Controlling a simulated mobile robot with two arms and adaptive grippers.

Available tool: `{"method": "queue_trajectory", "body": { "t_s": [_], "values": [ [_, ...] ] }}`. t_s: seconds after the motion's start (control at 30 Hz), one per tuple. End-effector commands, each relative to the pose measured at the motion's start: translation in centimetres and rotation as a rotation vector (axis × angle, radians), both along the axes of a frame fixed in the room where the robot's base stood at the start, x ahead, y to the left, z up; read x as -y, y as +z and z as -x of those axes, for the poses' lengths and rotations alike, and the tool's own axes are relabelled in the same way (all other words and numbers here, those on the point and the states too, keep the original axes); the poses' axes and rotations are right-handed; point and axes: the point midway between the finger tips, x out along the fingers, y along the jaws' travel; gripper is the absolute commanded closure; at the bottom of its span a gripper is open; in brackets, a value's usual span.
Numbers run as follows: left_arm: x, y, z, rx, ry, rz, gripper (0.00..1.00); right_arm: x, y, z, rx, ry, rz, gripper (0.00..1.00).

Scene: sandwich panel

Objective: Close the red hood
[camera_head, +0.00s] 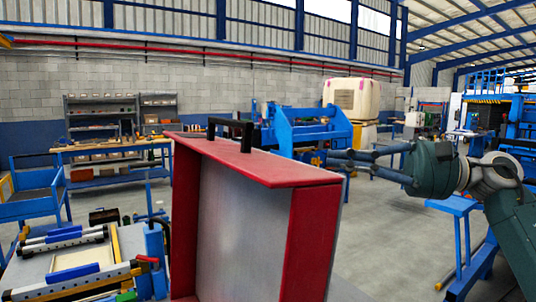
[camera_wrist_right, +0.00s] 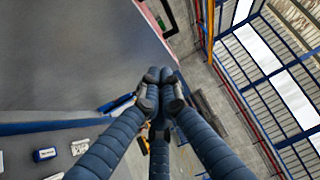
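The red hood (camera_head: 313,240) stands raised in the middle of the head view. It is a shallow red-rimmed box with a grey inner panel (camera_head: 240,220) facing me. A black handle (camera_head: 232,131) sits on its top edge. Its lower part is cut off by the picture's bottom. My right gripper (camera_head: 330,158) is to the right of the hood's top edge, its fingers pointing left. In the right wrist view its three dark-blue fingers (camera_wrist_right: 161,75) come together at the tips, with nothing seen between them. Whether it touches the hood cannot be told. My left gripper is not in view.
A work surface with bar clamps (camera_head: 75,238) lies at the lower left. A wooden-topped bench (camera_head: 110,147) and shelves stand behind. A blue stand (camera_head: 458,206) is at the right. Open grey floor (camera_head: 385,240) lies right of the hood. A large grey surface (camera_wrist_right: 65,55) fills the wrist view's upper left.

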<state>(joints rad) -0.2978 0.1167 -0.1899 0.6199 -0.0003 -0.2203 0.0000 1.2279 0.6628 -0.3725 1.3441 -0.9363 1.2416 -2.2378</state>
Motion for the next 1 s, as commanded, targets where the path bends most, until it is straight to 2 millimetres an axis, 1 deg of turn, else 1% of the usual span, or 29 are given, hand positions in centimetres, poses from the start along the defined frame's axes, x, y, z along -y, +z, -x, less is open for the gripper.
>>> {"method": "queue_trajectory", "body": {
  "t_s": [0.07,0.17,0.2,0.3,0.37,0.43,0.5,0.6,0.73,0.87,1.0],
  "values": [
    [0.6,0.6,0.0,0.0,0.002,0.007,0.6,-0.8,0.3,-0.2,-0.001,0.0,0.0,1.0],
    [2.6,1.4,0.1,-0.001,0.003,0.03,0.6,-2.6,0.5,-0.4,-0.003,0.004,-0.001,1.0],
    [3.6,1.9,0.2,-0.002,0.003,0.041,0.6,-3.4,0.7,-0.6,-0.004,0.004,-0.001,1.0],
    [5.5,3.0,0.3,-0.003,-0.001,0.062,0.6,-5.6,0.9,-1.0,-0.004,0.005,-0.001,1.0],
    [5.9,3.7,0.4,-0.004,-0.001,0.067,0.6,-6.9,1.0,-1.2,-0.003,0.006,-0.002,1.0],
    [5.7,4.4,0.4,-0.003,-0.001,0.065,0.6,-8.3,1.1,-1.6,-0.004,0.004,-0.002,1.0],
    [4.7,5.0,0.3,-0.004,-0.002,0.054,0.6,-9.7,1.1,-1.8,-0.005,0.004,-0.003,1.0],
    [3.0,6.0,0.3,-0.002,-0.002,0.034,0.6,-10.9,1.2,-0.9,-0.002,0.002,-0.001,1.0],
    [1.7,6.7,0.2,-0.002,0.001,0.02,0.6,-12.1,1.2,-0.1,-0.004,0.001,-0.002,1.0],
    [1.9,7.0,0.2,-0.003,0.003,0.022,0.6,-12.6,1.1,0.2,-0.003,0.0,-0.004,1.0],
    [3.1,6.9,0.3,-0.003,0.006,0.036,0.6,-12.7,1.0,0.3,-0.003,0.0,-0.004,1.0]
  ]
}}
